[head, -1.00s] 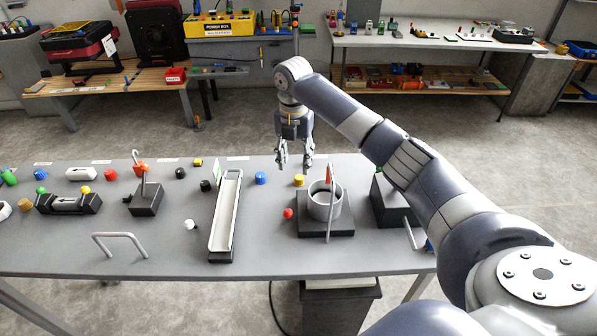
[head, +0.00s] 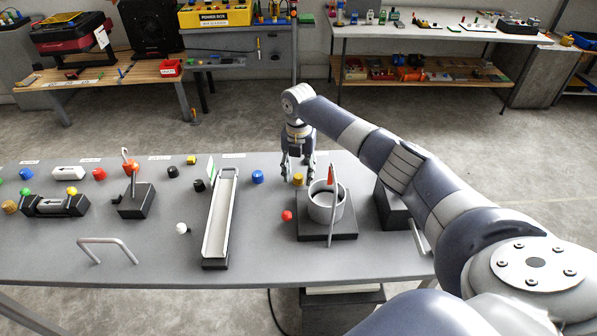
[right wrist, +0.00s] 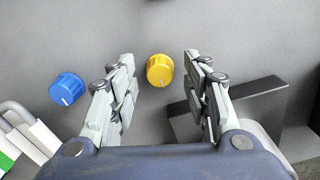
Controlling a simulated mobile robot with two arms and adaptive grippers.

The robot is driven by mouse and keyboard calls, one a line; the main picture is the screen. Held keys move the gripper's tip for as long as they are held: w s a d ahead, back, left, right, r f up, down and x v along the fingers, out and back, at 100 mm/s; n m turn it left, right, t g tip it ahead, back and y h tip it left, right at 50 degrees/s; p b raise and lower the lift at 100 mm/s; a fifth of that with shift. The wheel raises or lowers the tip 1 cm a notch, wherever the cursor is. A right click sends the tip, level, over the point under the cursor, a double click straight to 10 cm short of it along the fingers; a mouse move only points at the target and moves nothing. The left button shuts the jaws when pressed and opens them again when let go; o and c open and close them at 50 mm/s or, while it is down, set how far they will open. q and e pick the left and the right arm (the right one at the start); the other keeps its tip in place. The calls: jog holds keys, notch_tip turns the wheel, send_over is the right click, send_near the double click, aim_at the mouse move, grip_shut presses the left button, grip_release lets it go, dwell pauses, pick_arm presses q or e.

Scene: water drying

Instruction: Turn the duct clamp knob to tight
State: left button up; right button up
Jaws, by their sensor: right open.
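A yellow knob (head: 298,179) with a white pointer mark stands on the grey table. It also shows in the right wrist view (right wrist: 160,70), where its mark points toward the bottom of the picture. A blue knob (head: 258,177) stands to its left, also in the right wrist view (right wrist: 67,89). No readable label shows which knob is the duct clamp's. My right gripper (head: 298,172) is open, pointing down over the yellow knob. In the right wrist view the knob lies between the open fingers (right wrist: 158,64), with a gap on both sides. My left gripper is not in view.
A grey ring on a dark base (head: 328,237) with an upright red-marked lever stands just nearer than the yellow knob. A white sloped channel (head: 220,215) stands to the left. A dark block (head: 392,207) is to the right. A red ball (head: 287,215) lies close by.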

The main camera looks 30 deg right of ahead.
jog(key=shift+f, duration=0.4)
jog(key=shift+c, duration=0.9)
grip_shut()
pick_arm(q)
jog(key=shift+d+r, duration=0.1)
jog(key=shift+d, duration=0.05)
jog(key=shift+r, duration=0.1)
